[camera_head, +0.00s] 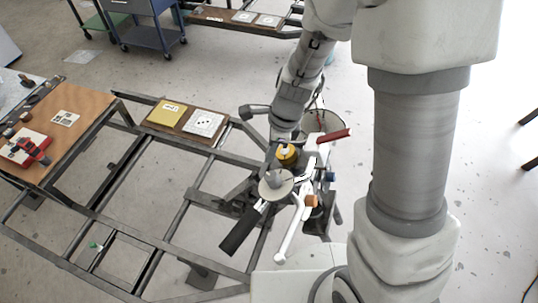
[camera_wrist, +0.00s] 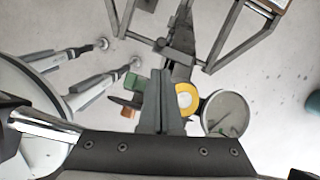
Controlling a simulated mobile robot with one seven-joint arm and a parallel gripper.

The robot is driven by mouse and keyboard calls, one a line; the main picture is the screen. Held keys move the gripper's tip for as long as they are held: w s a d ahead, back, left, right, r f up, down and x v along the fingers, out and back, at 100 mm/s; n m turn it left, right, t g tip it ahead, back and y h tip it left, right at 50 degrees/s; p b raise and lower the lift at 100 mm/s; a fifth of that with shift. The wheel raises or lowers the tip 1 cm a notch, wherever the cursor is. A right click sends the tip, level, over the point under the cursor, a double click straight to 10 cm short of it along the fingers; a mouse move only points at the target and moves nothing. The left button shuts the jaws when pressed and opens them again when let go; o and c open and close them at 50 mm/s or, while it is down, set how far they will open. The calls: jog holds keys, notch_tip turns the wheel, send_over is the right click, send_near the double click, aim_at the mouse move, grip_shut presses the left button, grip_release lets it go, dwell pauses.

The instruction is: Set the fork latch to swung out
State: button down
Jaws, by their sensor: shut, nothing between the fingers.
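My gripper (camera_wrist: 163,100) is shut and empty in the wrist view, its fingertips over the suspension assembly. Just right of the fingers is a yellow ring with a pale centre (camera_wrist: 187,98), with a round grey disc (camera_wrist: 226,113) farther right. A green block (camera_wrist: 130,84) is left of the fingers. In the head view the assembly shows a yellow cap (camera_head: 287,154), a grey knobbed disc (camera_head: 275,185), a black handle (camera_head: 242,231), a white lever (camera_head: 290,235) and a red handle (camera_head: 334,136). I cannot tell which part is the fork latch, nor whether the fingers touch anything.
A metal frame (camera_head: 180,197) with open gaps spreads left of the assembly. A brown board with yellow and white cards (camera_head: 203,123) lies behind it. A wooden table (camera_head: 78,104) with tools is at the left, and a blue cart (camera_head: 148,30) at the back. Pale floor is open at the right.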

jog(key=b, duration=0.1)
send_over(261, 178)
jog(key=d, duration=0.1)
jog(key=x, duration=0.2)
jog(key=d+x, duration=0.1)
jog(key=x, duration=0.4)
jog(key=shift+s+d+f, duration=0.25)
jog(key=shift+f, duration=0.3)
